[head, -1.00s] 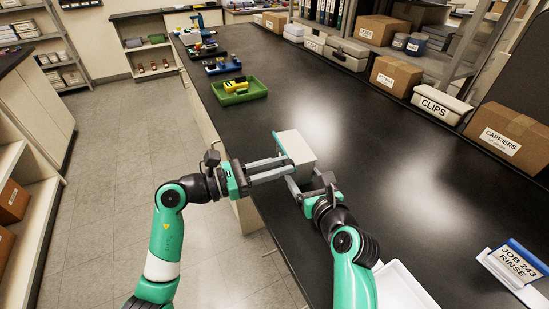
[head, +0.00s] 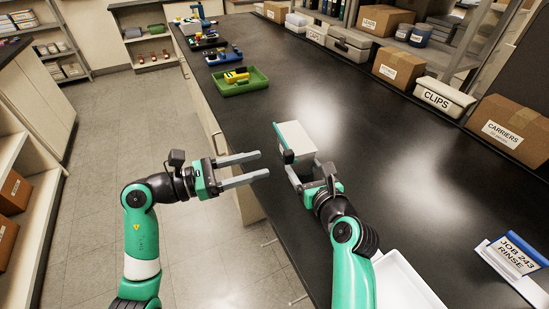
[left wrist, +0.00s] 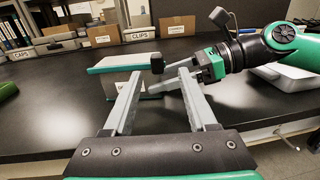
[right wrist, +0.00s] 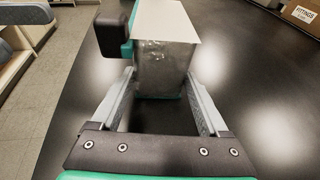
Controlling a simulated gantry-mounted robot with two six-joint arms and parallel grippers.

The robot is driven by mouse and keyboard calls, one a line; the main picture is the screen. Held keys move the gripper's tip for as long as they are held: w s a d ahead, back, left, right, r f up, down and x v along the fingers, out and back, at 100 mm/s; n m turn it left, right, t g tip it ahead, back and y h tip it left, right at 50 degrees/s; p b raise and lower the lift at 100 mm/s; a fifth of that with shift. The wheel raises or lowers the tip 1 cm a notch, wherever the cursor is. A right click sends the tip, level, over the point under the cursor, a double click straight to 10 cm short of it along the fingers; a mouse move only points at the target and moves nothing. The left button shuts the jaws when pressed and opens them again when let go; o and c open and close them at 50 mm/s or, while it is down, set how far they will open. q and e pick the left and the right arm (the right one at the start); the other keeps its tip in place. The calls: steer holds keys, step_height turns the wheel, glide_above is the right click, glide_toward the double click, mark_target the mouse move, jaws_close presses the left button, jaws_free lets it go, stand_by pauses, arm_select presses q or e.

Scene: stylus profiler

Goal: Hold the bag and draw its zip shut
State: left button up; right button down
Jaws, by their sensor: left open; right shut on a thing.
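The bag (head: 298,142) is a boxy silver-white pouch standing on the black bench, with a teal strip along its top edge. The strip (left wrist: 115,64) shows clearly in the left wrist view. A dark block (head: 288,156), seemingly the zip's slider, sits at the strip's near end; it also shows in the right wrist view (right wrist: 110,36). My right gripper (head: 304,169) is shut on the bag's near end, a finger on each side of the silver body (right wrist: 165,70). My left gripper (head: 263,164) is open and empty, left of the bag and apart from the block.
A green tray (head: 262,86) with a yellow item lies further back. A white tray (head: 400,285) and a "JOB 243 RINSE" sign (head: 517,256) are at the near right. Boxes, including the CLIPS bin (head: 443,98), line the back. The bench right of the bag is clear.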

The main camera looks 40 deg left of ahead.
steer(key=shift+s+f, duration=0.1)
steer(key=shift+f, duration=0.25)
arm_select(q)
steer(key=v, duration=0.5)
steer(key=shift+s, duration=0.1)
